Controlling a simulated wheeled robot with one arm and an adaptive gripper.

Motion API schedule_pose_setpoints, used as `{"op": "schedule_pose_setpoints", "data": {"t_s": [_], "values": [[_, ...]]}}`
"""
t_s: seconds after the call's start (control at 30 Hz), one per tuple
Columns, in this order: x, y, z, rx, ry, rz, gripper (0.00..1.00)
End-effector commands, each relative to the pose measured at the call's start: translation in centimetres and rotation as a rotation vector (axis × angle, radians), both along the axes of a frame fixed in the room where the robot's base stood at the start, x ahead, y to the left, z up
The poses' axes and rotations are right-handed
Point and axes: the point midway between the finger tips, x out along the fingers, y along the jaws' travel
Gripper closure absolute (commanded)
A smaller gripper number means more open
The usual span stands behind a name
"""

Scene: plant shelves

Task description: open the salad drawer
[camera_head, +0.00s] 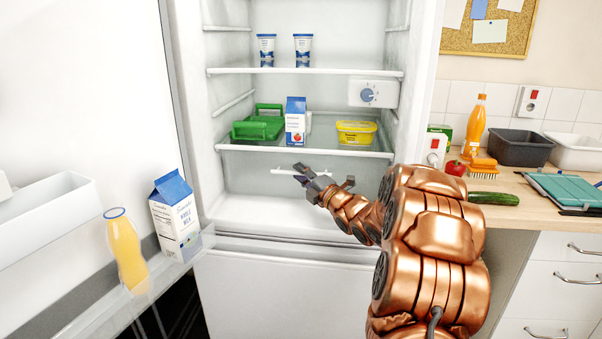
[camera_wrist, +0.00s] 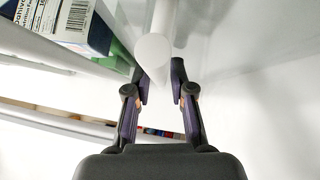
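The salad drawer (camera_head: 245,180) is a clear, pale bin at the bottom of the open fridge, below the lowest shelf. It appears pushed in. Its white bar handle (camera_head: 284,188) runs across the front and is partly hidden by my gripper (camera_head: 303,175). In the wrist view, the rounded end of the handle (camera_wrist: 152,50) shows between the fingers of my gripper (camera_wrist: 161,78).
A green container (camera_head: 258,126), a carton (camera_head: 295,122) and a yellow tub (camera_head: 356,132) stand on the shelf above. The open fridge door at left holds a milk carton (camera_head: 175,218) and a juice bottle (camera_head: 126,250). A cluttered counter (camera_head: 530,212) is at right.

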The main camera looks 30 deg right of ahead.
Motion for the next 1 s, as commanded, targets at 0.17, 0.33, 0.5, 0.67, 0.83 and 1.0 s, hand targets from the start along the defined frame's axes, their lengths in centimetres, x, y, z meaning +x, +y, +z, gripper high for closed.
{"op": "schedule_pose_setpoints", "data": {"t_s": [0.17, 0.33, 0.5, 0.67, 0.83, 1.0], "values": [[0.29, 0.05, -0.04, 0.001, 0.002, 0.0, 0.77], [0.27, 0.04, -0.05, 0.001, 0.001, 0.0, 0.77], [0.26, 0.03, -0.04, 0.001, 0.001, 0.0, 0.95], [0.25, 0.03, -0.06, 0.001, 0.001, 0.0, 1.0], [0.24, 0.02, -0.06, 0.001, 0.002, 0.0, 1.0], [0.24, 0.01, -0.08, 0.001, 0.002, 0.0, 1.0]]}}
